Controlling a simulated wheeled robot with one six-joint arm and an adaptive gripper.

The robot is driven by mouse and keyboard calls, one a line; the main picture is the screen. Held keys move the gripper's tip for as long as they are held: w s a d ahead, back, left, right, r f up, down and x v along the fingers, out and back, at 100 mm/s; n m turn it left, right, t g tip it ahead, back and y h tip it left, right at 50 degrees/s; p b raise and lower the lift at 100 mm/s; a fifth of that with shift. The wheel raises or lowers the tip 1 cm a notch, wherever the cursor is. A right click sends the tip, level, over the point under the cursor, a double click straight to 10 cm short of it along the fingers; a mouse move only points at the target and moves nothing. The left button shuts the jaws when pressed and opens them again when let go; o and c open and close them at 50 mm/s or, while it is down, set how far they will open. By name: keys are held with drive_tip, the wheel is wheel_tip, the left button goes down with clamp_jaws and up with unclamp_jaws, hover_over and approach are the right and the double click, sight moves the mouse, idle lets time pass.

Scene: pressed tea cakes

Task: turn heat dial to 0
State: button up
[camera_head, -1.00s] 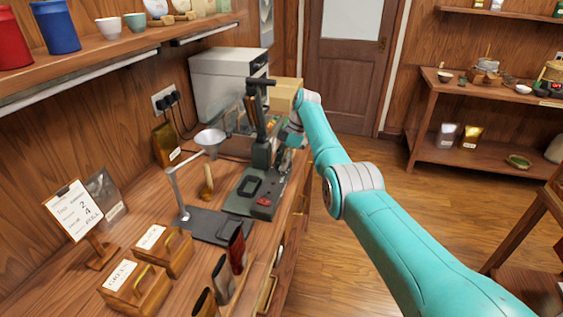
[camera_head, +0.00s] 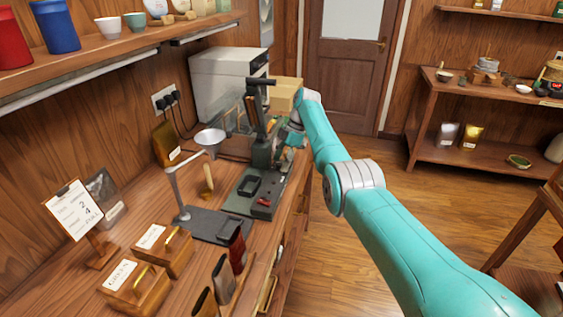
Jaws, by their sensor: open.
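I cannot make out the heat dial in this view; it may be hidden or too small to tell. A dark green lever press (camera_head: 262,152) stands on the counter, with a flat base (camera_head: 246,193) bearing a black frame and a small red part (camera_head: 264,201). A white box-shaped appliance (camera_head: 222,85) stands behind it against the wall. My gripper (camera_head: 285,152) is at the right side of the press, small and partly hidden by my wrist and the press. It is open, and I see nothing held in it. I cannot tell whether it touches the press.
A stand with a metal funnel (camera_head: 208,137) is left of the press. A cardboard box (camera_head: 286,93) is behind my wrist. The floor to the right is clear.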

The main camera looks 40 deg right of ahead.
drive_tip(key=v, duration=1.1)
drive_tip(key=shift+r, duration=0.35)
drive_tip(key=shift+d, duration=0.1)
drive_tip(key=s+a+f+m+t+h, duration=0.1)
drive_tip(key=s+a+m+t+h, duration=0.15)
drive_tip(key=m, duration=0.65)
drive_tip(key=s+a+m+t+h, duration=0.1)
drive_tip(key=a+m+h, duration=0.25)
drive_tip(key=m, duration=0.55)
drive_tip(key=shift+g+y, duration=0.25)
drive_tip(key=shift+y, duration=0.05)
drive_tip(key=x, duration=1.1)
drive_tip(key=shift+w, duration=0.2)
drive_tip(key=shift+r, duration=0.1)
drive_tip(key=c, duration=1.1)
